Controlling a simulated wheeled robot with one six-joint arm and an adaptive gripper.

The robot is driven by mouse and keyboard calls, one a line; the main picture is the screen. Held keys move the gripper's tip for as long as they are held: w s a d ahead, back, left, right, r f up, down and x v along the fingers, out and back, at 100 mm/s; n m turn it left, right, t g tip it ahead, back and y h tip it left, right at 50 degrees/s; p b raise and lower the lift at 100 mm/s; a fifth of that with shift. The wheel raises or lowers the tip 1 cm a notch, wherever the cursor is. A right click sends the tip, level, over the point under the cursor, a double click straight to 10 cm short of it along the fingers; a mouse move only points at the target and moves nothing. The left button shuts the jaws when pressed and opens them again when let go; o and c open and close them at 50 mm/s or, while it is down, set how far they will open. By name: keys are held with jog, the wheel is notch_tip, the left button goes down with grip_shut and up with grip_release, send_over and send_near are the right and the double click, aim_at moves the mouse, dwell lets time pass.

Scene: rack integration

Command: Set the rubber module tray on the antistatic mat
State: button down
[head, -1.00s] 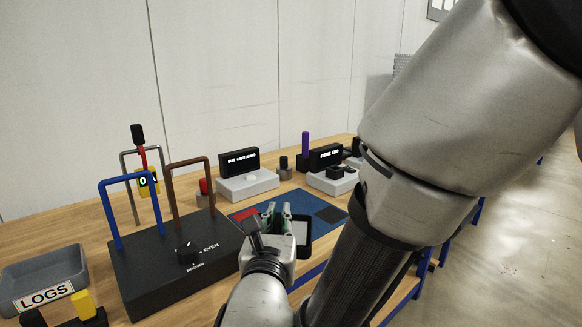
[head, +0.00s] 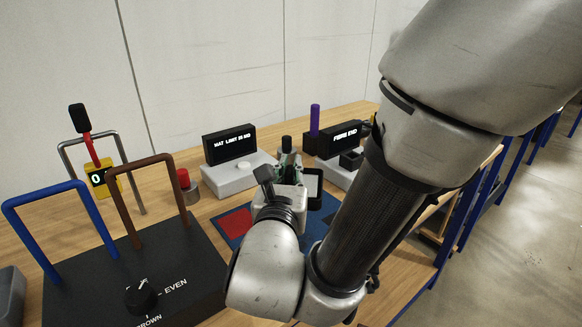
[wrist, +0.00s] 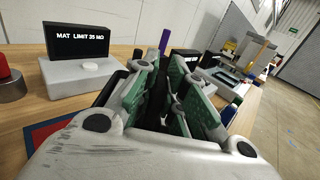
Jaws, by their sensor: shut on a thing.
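My gripper (head: 289,165) is shut on what looks like the black-rimmed rubber module tray (head: 319,190), which shows just right of the fingers with a pale inside. In the wrist view a dark edge (wrist: 108,88) of it shows beside the green-padded fingers (wrist: 176,88); the fingers hide most of it. The blue antistatic mat (head: 308,233) lies on the bench below and behind my gripper. It has a red patch (head: 235,222) at its left, and my arm covers much of it. I cannot tell whether the tray touches the mat.
A meter with a "MAT LIMIT" display (head: 230,145) and another with a "FIBRE END" display (head: 345,137) stand behind the mat. A red-topped post (head: 185,184) stands left of it. A black box with a knob (head: 140,295) and blue and brown hoops fills the left front.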

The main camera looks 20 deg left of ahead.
jog(key=shift+s, duration=0.1)
jog(key=shift+f, duration=4)
jog(key=c, duration=1.4)
grip_release()
jog(key=shift+s, duration=0.1)
